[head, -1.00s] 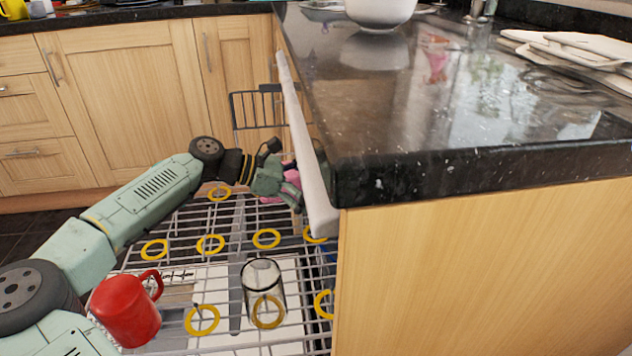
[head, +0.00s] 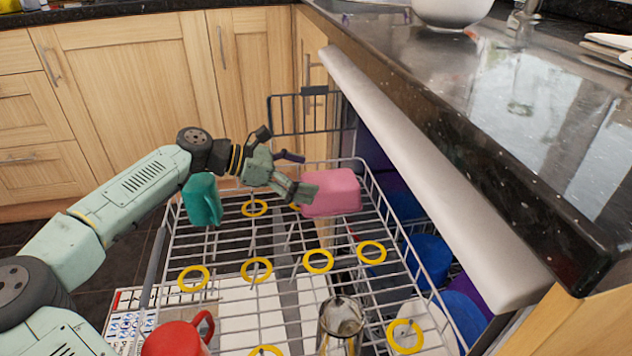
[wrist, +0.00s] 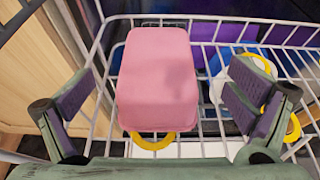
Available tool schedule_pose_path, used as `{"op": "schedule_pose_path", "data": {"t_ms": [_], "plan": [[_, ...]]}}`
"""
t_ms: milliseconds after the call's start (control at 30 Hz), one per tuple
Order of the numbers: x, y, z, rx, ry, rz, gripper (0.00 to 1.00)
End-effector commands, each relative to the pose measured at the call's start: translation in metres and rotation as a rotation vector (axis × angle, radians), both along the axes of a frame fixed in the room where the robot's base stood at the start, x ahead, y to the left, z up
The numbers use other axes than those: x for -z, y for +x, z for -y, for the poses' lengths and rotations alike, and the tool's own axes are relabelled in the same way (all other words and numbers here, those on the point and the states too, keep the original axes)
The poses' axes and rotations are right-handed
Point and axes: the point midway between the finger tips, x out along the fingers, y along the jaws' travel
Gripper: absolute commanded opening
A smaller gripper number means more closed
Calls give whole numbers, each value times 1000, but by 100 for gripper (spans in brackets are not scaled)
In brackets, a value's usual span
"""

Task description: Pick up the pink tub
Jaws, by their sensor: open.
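The pink tub (head: 331,192) sits in the far part of the dishwasher's upper rack, toward its right side. It looks like a rounded block with a flat pink face showing. In the wrist view the tub (wrist: 158,80) lies just ahead of my gripper, between the lines of its two fingers. My gripper (head: 300,172) is open and close to the left of the tub in the head view. Its fingers (wrist: 170,100) are spread wide in the wrist view, with visible gaps to the tub. I see no contact.
The wire rack (head: 225,270) also holds a teal cup (head: 203,200), a red mug (head: 178,338) and a clear glass (head: 341,325). Blue items (head: 428,260) lie below. The dishwasher's pale edge panel (head: 430,170) and the dark counter (head: 520,130) bound the right side.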

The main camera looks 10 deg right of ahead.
Motion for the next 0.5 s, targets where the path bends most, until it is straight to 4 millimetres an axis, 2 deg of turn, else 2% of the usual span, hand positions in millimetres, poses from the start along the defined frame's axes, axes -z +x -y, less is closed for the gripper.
{"op": "schedule_pose_path", "data": {"t_ms": [267, 500], "plan": [[9, 0, 22, 3, 2, 1, 99], [18, 2, 55, 3, 3, 0, 99]]}}
